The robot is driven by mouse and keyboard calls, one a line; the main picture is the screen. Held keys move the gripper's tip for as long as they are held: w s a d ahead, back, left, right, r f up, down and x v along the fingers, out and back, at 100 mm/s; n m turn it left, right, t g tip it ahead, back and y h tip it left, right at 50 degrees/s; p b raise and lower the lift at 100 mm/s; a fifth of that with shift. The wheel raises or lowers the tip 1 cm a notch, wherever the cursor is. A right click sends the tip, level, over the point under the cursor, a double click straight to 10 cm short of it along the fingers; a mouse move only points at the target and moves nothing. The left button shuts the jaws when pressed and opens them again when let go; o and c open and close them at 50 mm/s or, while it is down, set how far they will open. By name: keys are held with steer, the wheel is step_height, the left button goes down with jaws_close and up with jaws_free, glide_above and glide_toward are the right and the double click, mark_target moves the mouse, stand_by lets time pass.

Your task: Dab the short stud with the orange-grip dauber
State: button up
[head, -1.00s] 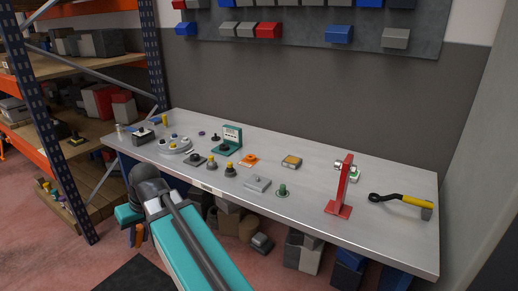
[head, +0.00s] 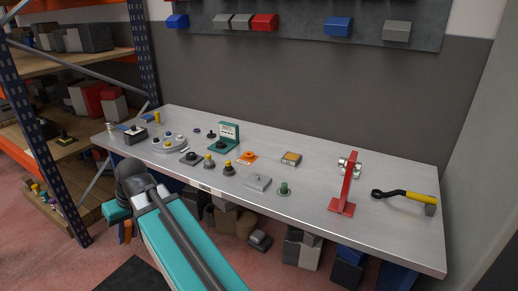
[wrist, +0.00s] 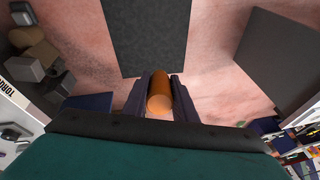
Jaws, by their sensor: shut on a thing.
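In the wrist view, my gripper (wrist: 166,84) is shut on the orange-grip dauber (wrist: 160,104). The orange cylinder sits between its two dark fingers, and its dabbing end cannot be made out. Below it are only floor and a dark mat. In the head view, my gripper is low in front of the bench's left part, mostly hidden by my arm. I cannot tell which is the short stud.
Shelving (head: 80,52) is at the left. Boxes lie under the bench. The bench's front right strip is clear.

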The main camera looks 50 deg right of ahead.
steer(key=shift+d, duration=0.15)
steer(key=w+d+r+m+t+h+b, duration=0.1)
steer(key=w+d+r+m, duration=0.1)
steer(key=d, duration=1.2)
steer(key=w+d+r+m+t+h, duration=0.1)
steer(key=w+d+r+m, duration=0.15)
steer(key=d, duration=1.25)
steer(key=s+d+r+m+h, duration=0.1)
steer(key=s+d, duration=0.2)
steer(key=d, duration=0.9)
steer(key=s+d+r+m+t+h, duration=0.1)
steer(key=s+d+r+m, duration=0.1)
steer(key=d, duration=1.1)
steer(key=shift+s+b, duration=0.45)
steer(key=shift+s, duration=0.45)
steer(key=shift+f, duration=0.1)
steer(key=shift+f+b, duration=1.55)
steer(key=shift+f, duration=0.9)
steer(key=shift+a, duration=0.1)
